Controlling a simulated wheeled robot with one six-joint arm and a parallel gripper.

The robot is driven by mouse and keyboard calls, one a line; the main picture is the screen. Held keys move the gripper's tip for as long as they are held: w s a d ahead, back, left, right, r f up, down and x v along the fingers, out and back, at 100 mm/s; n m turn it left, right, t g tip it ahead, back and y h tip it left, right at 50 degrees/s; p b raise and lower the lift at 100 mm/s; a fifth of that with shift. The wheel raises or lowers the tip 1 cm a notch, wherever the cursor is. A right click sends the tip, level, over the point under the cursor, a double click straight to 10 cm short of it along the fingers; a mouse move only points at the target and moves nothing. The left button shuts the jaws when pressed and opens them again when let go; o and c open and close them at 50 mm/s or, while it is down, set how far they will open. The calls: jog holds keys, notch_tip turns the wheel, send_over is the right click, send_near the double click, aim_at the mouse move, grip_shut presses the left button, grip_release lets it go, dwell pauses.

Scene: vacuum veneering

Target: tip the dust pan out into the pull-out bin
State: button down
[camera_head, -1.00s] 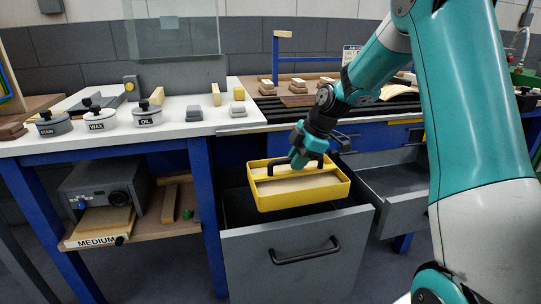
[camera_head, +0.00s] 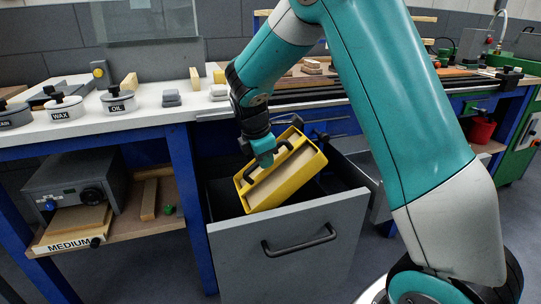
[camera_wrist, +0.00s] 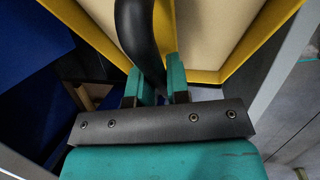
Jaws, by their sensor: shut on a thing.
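The yellow dust pan (camera_head: 297,182) is tilted steeply over the open pull-out bin (camera_head: 285,262), with its left side low and its right side raised. My gripper (camera_head: 264,158) is shut on the pan's dark handle. In the wrist view my gripper's fingers (camera_wrist: 160,93) close around the black handle (camera_wrist: 140,40), with the pan's yellow wall (camera_wrist: 183,30) and pale floor (camera_wrist: 215,25) beyond. The bin is a grey drawer with a black handle on its front. Its inside is dark, and its contents cannot be made out.
The white worktop (camera_head: 140,120) with lidded pots, including the OIL pot (camera_head: 118,99), stands to the left. A blue table leg (camera_head: 189,200) is close to the bin's left side.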

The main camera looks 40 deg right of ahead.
aim_at(257, 178)
jog(key=shift+a+h+p, duration=0.3)
jog(key=shift+h+p, duration=0.1)
jog(key=shift+p, duration=0.3)
jog(key=h+p, duration=0.1)
jog(key=f+h+p, duration=0.1)
jog(key=shift+w+a+f+g+p, duration=0.1)
jog(key=shift+a+f+g+p, duration=0.15)
jog(key=shift+g+p, duration=0.15)
jog(key=shift+a+f+h+p, duration=0.2)
jog(key=shift+f+h+p, duration=0.55)
jog(key=shift+h+p, duration=0.45)
jog(key=shift+w+a+f+n+g+h+p, duration=0.15)
jog(key=shift+f+n+g+h+p, duration=0.1)
jog(key=shift+f+h+p, duration=0.25)
jog(key=shift+w+a+f+n+g+h+p, duration=0.15)
jog(key=shift+f+g+h+p, duration=0.1)
jog(key=shift+f+h, duration=0.45)
jog(key=shift+s+r, duration=0.1)
jog(key=shift+d, duration=0.1)
